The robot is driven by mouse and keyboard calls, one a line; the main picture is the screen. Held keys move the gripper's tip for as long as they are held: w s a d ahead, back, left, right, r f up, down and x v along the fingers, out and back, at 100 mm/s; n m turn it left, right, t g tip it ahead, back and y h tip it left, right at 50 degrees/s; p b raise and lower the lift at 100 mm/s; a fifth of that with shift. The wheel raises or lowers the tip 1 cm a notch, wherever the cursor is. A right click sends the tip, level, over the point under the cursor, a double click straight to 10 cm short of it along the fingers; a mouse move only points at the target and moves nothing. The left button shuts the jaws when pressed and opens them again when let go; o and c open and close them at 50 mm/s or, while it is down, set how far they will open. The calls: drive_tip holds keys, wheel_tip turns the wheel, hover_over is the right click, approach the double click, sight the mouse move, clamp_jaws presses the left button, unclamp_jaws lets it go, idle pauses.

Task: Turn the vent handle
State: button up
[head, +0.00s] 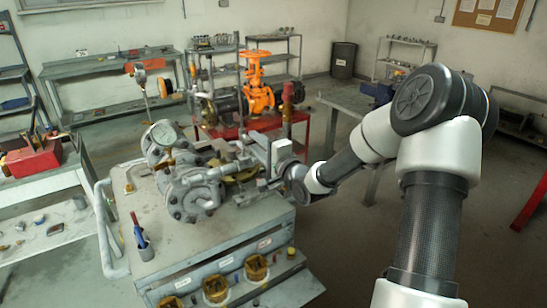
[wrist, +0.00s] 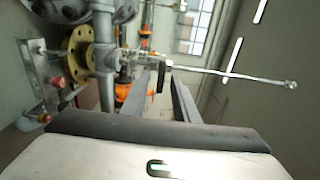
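A grey valve assembly (head: 192,192) with round bolted flanges sits on top of the bench. My gripper (head: 258,164) reaches in from the right beside its right end. In the wrist view, my gripper (wrist: 162,84) shows two grey fingers apart, with a gap between them. A thin metal rod with a ball end (wrist: 225,73), which looks like the vent handle, runs across beyond the fingertips from a pipe fitting (wrist: 126,58). A short dark piece (wrist: 161,77) shows near the fingertips. I cannot tell whether the fingers touch anything. The handle is not clear in the head view.
A brass flange (wrist: 77,54) and a vertical pipe (wrist: 104,60) stand left of the fingers. An orange valve (head: 257,95) stands on a red table behind. Floor is clear at the lower right.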

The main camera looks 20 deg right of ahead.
drive_tip(key=v, duration=1.6)
drive_tip(key=shift+r, duration=0.1)
